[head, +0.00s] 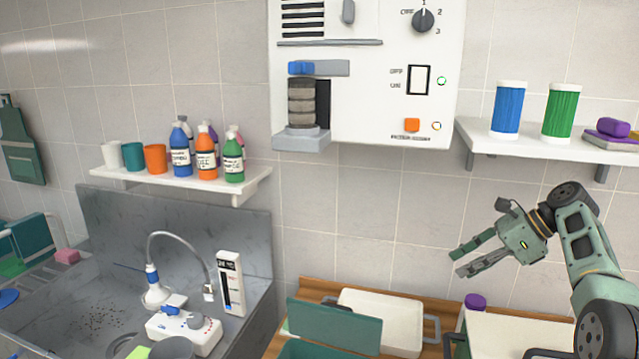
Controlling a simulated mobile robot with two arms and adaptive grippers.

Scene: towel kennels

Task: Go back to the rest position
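My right gripper (463,261) is in the right half of the head view, in front of the tiled wall and above the counter. Its two fingers are spread apart, with nothing between them. The green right arm comes in from the lower right edge. My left gripper does not show in this view.
A white wall panel (375,85) with switches hangs ahead. A right shelf (480,140) with blue and green canisters is above my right gripper. White bins (405,318) stand on the wooden counter (318,285) below. A sink (95,318) and a bottle shelf (215,183) are left.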

